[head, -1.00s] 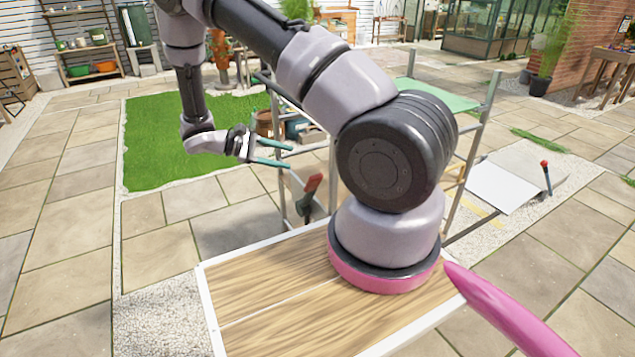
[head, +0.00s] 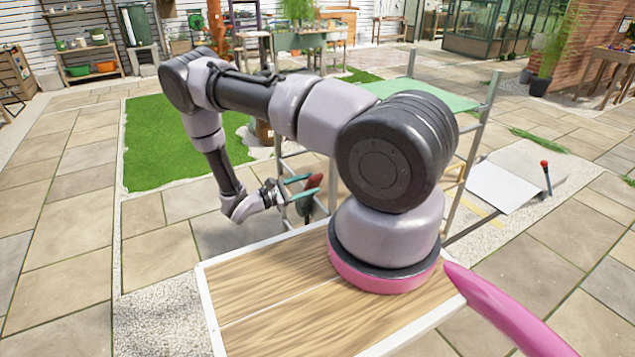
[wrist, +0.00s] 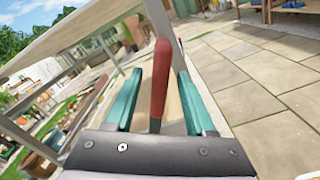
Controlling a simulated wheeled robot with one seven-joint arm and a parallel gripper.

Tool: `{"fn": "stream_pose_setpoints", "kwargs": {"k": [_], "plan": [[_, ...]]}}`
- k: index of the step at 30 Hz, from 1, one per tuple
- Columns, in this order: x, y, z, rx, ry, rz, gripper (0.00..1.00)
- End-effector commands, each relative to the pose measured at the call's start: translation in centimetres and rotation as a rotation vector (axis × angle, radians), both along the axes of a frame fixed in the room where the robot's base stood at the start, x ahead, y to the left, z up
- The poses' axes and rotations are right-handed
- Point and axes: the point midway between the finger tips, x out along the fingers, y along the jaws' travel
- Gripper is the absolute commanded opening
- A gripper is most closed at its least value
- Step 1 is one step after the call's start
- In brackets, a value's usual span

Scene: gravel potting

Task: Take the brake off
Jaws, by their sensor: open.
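A brake lever with a red handle (head: 314,181) stands beside the metal frame of a trolley with a green top (head: 432,95) in the head view. My gripper (head: 315,185) is open, with one teal finger on each side of the handle. In the wrist view the red handle (wrist: 161,80) rises between the two fingers (wrist: 158,72), with gaps visible on both sides. The lower end of the lever is hidden behind the gripper body in the wrist view.
A white panel (head: 500,187) lies on the gravel at the right, beside a red-topped post (head: 546,175). Grass (head: 155,140) and open paving (head: 70,210) lie at the left. The trolley's legs stand close to my gripper.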

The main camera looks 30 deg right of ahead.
Motion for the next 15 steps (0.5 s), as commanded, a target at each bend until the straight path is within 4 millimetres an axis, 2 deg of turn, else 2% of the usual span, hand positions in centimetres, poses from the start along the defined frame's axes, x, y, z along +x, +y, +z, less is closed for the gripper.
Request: {"fn": "stream_pose_setpoints", "kwargs": {"k": [1,6,15], "plan": [[0.0,-0.9,0.0,0.0,0.001,-0.004,0.55],[0.0,-2.9,0.0,0.0,0.0,-0.002,0.55],[0.1,-3.7,0.0,0.001,0.0,0.001,0.55]]}}
